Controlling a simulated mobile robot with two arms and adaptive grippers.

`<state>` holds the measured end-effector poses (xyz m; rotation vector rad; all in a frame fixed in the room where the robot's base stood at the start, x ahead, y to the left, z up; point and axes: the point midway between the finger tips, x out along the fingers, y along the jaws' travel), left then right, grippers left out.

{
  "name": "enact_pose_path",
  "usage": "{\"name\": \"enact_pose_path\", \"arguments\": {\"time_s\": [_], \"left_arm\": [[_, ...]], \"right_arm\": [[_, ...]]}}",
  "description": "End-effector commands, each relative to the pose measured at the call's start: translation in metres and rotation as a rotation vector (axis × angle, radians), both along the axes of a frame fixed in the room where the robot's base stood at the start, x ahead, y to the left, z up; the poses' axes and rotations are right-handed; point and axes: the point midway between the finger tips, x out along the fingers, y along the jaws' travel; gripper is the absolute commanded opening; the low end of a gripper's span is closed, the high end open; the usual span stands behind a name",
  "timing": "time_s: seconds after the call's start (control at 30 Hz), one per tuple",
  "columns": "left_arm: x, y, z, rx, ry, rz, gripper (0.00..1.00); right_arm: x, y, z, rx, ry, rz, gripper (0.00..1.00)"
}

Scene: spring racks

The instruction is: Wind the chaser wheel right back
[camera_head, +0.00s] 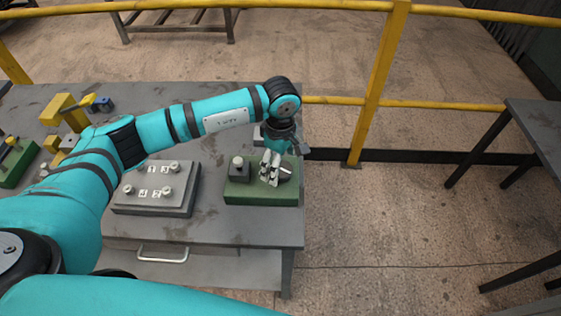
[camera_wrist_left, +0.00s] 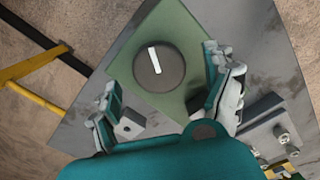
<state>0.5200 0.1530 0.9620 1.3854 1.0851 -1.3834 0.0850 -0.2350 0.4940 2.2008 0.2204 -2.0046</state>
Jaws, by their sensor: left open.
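A dark round wheel (camera_wrist_left: 159,68) with a white line across its face sits on a green base (camera_wrist_left: 180,28), seen in the left wrist view. I take it for the chaser wheel. In the head view the green base (camera_head: 246,195) stands near the table's right end, and the wheel (camera_head: 285,171) is partly hidden by my fingers. A dark block with a pale knob (camera_head: 238,168) is on the base's left part. My left gripper (camera_head: 271,168) is open above the wheel; in the wrist view its fingers (camera_wrist_left: 165,95) are apart, with the wheel beyond them. My right gripper is not in view.
A grey plate (camera_head: 152,208) with several numbered pegs lies left of the green base. Yellow fixtures (camera_head: 64,113) and another green base (camera_head: 15,165) are at the table's left. A yellow railing (camera_head: 380,80) runs behind; a second table (camera_head: 540,125) stands right.

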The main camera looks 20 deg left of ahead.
Motion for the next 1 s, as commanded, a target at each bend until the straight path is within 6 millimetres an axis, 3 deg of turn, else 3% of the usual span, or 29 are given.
{"name": "enact_pose_path", "arguments": {"time_s": [0.2, 0.47, 0.9, 1.0], "left_arm": [[0.000, 0.000, -0.016, 0.000, 0.000, -0.002, 0.85], [0.000, 0.000, -0.018, 0.000, -0.001, -0.002, 0.85], [0.000, 0.000, -0.018, 0.000, -0.001, -0.001, 0.30], [0.000, 0.000, -0.018, 0.000, -0.001, 0.005, 0.28]], "right_arm": [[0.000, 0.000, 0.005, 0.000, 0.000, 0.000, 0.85], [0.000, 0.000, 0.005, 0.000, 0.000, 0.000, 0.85], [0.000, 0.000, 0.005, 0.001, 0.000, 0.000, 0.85], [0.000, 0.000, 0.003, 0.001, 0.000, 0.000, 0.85]]}}
